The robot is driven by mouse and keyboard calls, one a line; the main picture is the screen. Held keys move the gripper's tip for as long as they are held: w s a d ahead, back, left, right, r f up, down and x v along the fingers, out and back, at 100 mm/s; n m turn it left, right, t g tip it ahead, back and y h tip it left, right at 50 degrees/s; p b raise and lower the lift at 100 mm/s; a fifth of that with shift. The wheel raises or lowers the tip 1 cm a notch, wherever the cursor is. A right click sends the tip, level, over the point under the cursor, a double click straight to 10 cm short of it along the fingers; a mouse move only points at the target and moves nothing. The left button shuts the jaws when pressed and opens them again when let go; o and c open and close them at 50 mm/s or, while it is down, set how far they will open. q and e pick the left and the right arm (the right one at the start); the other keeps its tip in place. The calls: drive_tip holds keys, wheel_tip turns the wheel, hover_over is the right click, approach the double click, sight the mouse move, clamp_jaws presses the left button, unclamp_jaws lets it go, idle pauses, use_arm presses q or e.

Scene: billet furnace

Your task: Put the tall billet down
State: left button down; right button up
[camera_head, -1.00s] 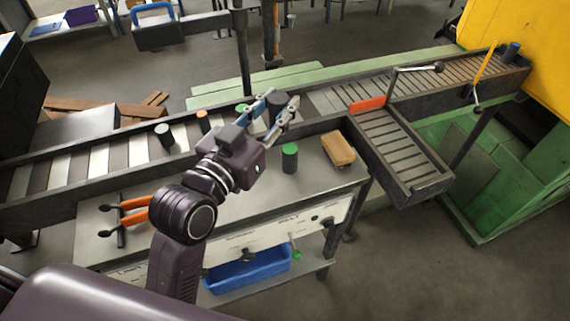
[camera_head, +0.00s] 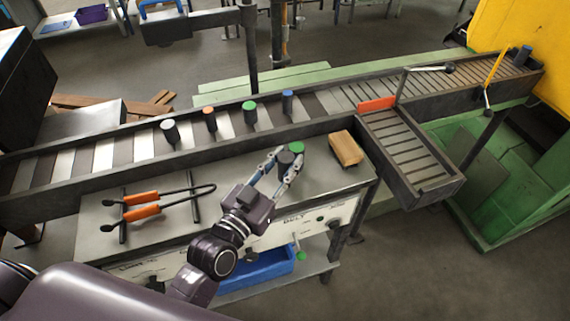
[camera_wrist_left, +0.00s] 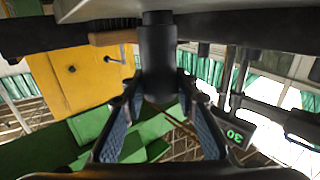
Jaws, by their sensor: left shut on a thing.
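My left gripper (camera_head: 286,159) is shut on a dark grey billet (camera_head: 285,157) over the bench top. The billet's plain dark top shows between the fingers, just in front of a green-topped billet (camera_head: 297,148) on the bench, partly hidden. The held billet also shows in the left wrist view (camera_wrist_left: 158,65) as a dark upright cylinder between the blue-padded fingers (camera_wrist_left: 158,108). Its far end is by the pale bench surface (camera_wrist_left: 110,10); I cannot tell if it touches. My right gripper is not in view.
The conveyor behind carries billets with white (camera_head: 169,131), orange (camera_head: 210,118), green (camera_head: 249,112) and blue (camera_head: 288,100) tops. A wooden block (camera_head: 346,149) lies right of the gripper. Orange-handled tongs (camera_head: 142,205) lie on the bench's left. Bare bench lies between.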

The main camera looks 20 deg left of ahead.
use_arm(q)
drive_tip(key=shift+f, duration=0.45)
drive_tip(key=shift+f, duration=0.15)
drive_tip(key=c, duration=1.8)
unclamp_jaws()
drive_tip(key=shift+f, duration=0.15)
drive_tip(key=shift+c, duration=0.2)
drive_tip(key=o, duration=0.3)
